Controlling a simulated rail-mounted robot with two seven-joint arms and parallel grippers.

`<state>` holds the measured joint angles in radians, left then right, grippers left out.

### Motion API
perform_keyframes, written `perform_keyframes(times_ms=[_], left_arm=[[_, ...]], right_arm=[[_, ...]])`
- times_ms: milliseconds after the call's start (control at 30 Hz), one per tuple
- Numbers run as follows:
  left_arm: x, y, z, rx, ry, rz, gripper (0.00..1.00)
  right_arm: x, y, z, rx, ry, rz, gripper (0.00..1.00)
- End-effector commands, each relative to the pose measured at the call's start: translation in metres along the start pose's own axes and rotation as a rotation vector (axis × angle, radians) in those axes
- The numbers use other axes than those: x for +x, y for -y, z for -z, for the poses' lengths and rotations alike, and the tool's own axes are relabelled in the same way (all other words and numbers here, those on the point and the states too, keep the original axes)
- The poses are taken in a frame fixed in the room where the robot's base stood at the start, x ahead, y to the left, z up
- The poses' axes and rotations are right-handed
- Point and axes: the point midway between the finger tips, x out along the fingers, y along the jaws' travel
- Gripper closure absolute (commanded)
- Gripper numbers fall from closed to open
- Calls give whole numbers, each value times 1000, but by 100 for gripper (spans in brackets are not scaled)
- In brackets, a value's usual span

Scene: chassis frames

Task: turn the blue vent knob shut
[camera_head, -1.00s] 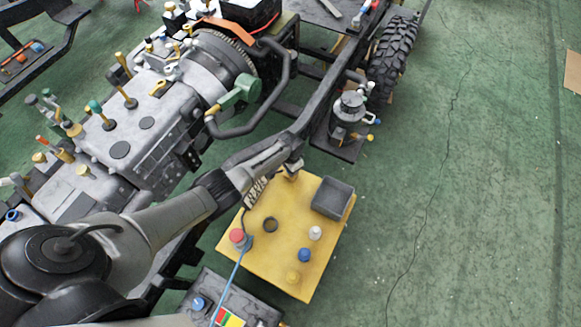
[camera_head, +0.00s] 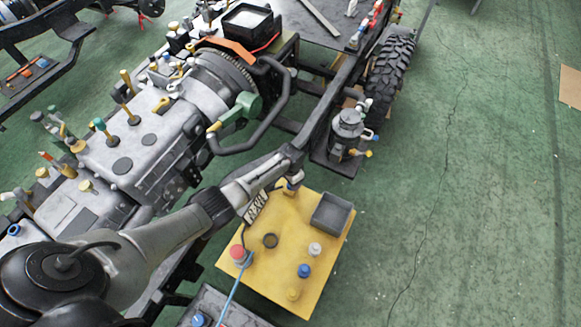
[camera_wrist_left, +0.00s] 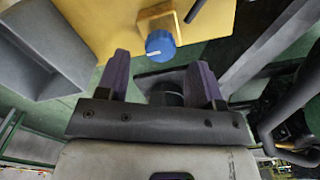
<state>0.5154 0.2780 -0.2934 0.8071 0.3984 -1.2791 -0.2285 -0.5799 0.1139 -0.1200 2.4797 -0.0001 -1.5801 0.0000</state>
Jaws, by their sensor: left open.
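The blue knob (camera_wrist_left: 160,45) has a white pointer line and sits on a yellow block at the edge of a yellow surface in the left wrist view. My left gripper (camera_wrist_left: 160,78) is open, with its two purple fingers apart and empty. The knob lies just beyond the fingertips, roughly centred between them. In the head view my left gripper (camera_head: 291,176) is at the top edge of the yellow table (camera_head: 268,284), and its wrist hides most of the knob there. My right gripper is in neither view.
A grey open box (camera_head: 331,213), several small coloured pieces and a red button (camera_head: 238,252) with a cable are on the yellow table. The engine (camera_head: 135,135) and chassis frame lie to the left and above. The green floor at right is mostly clear.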

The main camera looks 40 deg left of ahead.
Motion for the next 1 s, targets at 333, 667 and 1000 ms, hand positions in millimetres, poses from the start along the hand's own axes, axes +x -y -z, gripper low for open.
perform_keyframes(times_ms=[333,667,1000], left_arm=[[-70,1,0,0,-2,2,39],[-100,0,0,0,-1,1,39],[-103,0,0,0,0,1,39]], right_arm=[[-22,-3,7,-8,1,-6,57],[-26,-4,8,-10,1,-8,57],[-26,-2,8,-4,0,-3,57]])
